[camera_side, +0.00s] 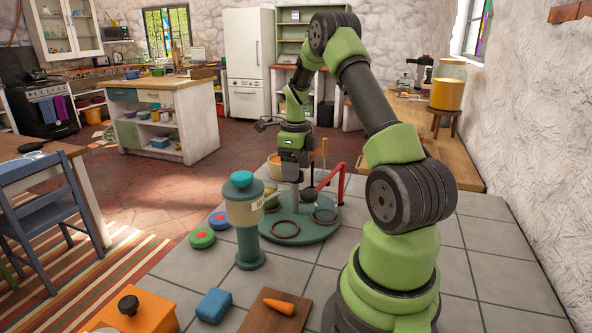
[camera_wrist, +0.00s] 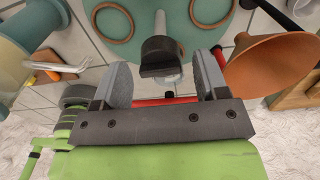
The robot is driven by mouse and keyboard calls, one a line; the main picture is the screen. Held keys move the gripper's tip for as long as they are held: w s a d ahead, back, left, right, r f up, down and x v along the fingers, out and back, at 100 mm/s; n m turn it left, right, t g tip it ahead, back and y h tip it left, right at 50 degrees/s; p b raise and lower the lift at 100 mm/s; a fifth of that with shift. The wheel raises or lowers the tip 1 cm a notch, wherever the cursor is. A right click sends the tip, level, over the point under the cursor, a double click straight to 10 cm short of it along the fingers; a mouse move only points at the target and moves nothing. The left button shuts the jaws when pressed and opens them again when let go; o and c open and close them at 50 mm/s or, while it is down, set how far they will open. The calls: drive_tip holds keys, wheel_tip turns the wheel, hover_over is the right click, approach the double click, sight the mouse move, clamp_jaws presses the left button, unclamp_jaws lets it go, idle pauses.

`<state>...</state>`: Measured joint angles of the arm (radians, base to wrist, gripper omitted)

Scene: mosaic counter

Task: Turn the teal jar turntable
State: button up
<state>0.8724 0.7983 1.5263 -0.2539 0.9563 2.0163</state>
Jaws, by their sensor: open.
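The teal turntable (camera_side: 306,235) sits on the tiled counter in the side view, with brown rings on its top. It also shows at the top of the wrist view (camera_wrist: 183,22). My gripper (camera_side: 294,203) points down over the turntable. In the wrist view my gripper (camera_wrist: 165,75) is open, its two grey fingers apart. A black knob (camera_wrist: 160,52) on a grey post shows between and just beyond the fingers; I cannot tell whether they touch it. A red bar (camera_side: 331,186) slopes beside the gripper and partly shows behind the fingers in the wrist view.
A cream dispenser with a teal lid (camera_side: 243,210) stands close in front of the turntable. A blue block (camera_side: 214,305), an orange box (camera_side: 150,310) and a carrot (camera_side: 279,306) on a board are nearer.

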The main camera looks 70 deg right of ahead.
wheel_tip(320, 180, up, 7)
drive_tip(key=shift+f, duration=0.1)
idle(0.6)
drive_tip(key=w+a+r+n+t, duration=0.1)
drive_tip(key=a+r+n+t, duration=0.1)
drive_tip(key=a+r+n, duration=0.5)
drive_tip(key=a+r+n+t, duration=0.2)
drive_tip(key=a+r+n, duration=0.2)
drive_tip(key=a+n, duration=0.55)
drive_tip(key=s+a+n+t+y, duration=0.2)
drive_tip(key=s+a+n+t, duration=0.1)
drive_tip(key=s+a+n, duration=0.7)
drive_tip(key=a+n, duration=0.4)
drive_tip(key=n, duration=0.1)
drive_tip(key=shift+a+r, duration=0.15)
drive_tip(key=shift+r, duration=0.2)
